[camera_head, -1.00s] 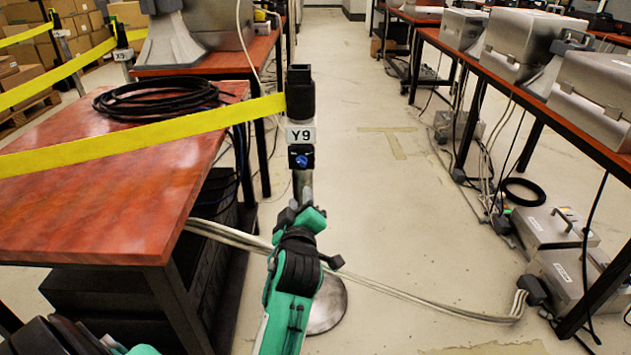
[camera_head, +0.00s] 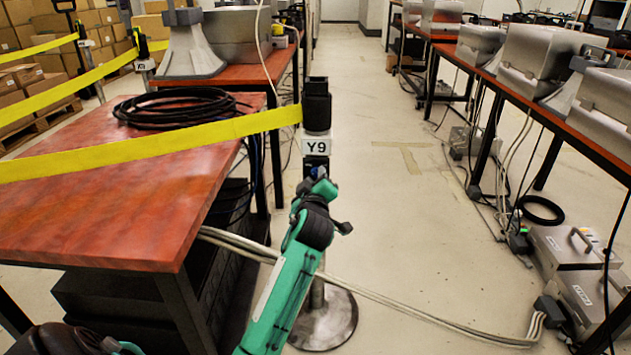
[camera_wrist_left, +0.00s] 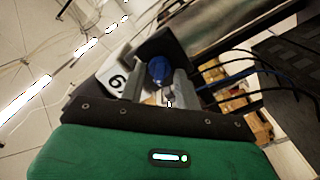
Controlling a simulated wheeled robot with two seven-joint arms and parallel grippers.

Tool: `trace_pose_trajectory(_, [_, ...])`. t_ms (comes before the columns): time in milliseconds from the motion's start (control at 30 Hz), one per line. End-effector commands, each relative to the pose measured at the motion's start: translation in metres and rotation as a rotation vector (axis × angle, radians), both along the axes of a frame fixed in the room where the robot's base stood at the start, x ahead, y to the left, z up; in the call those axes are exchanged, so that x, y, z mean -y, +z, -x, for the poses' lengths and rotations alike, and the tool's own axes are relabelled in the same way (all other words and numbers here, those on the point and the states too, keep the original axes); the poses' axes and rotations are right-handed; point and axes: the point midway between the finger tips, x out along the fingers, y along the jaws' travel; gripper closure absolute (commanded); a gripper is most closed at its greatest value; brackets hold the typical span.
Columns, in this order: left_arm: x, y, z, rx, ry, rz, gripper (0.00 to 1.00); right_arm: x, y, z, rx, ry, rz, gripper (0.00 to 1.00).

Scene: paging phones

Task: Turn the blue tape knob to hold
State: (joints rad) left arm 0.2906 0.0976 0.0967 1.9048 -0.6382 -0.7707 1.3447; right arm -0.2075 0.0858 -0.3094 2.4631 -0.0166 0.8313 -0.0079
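The blue tape knob (camera_wrist_left: 158,69) is a round knob on the dark block of a post marked Y9 (camera_head: 317,146). In the head view my left gripper (camera_head: 317,182) is right in front of that block, just below the label, and hides most of the knob. In the left wrist view the two grey fingers of my left gripper (camera_wrist_left: 158,86) stand apart, one on each side of the knob's line. The knob shows between and just beyond their tips; I cannot tell whether they touch it. My right gripper is not in view.
Yellow tape (camera_head: 150,143) runs left from the post over a red-brown table (camera_head: 110,210) with coiled black cable (camera_head: 175,108). Pale cables (camera_head: 400,305) cross the floor by the post's round base (camera_head: 335,320). Metal cases (camera_head: 545,55) stand on the right-hand bench. The aisle between is open.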

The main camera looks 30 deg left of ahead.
Motion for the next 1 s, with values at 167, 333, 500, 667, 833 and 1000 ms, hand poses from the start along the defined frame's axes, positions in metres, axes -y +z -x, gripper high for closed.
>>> trace_pose_trajectory(167, [-0.0001,-0.0002,-0.0006,-0.001,-0.001,0.0,0.67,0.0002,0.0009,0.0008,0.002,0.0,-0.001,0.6])
trace_pose_trajectory(333, [0.0,-0.0004,-0.0005,-0.001,-0.001,0.0,0.87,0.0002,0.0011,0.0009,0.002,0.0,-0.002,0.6])
trace_pose_trajectory(500, [0.0,-0.0004,-0.0005,-0.001,-0.001,0.0,1.0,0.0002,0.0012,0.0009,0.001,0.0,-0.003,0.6])
trace_pose_trajectory(667, [0.0,0.0001,-0.0004,-0.005,0.0,-0.006,1.0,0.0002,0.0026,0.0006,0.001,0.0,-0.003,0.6])
trace_pose_trajectory(833, [0.0003,0.0008,-0.0004,-0.031,0.001,-0.043,1.0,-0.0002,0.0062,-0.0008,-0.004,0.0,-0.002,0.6])
trace_pose_trajectory(1000, [0.0,0.0021,-0.0002,-0.084,0.001,-0.128,1.0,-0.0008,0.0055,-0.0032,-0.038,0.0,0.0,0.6])
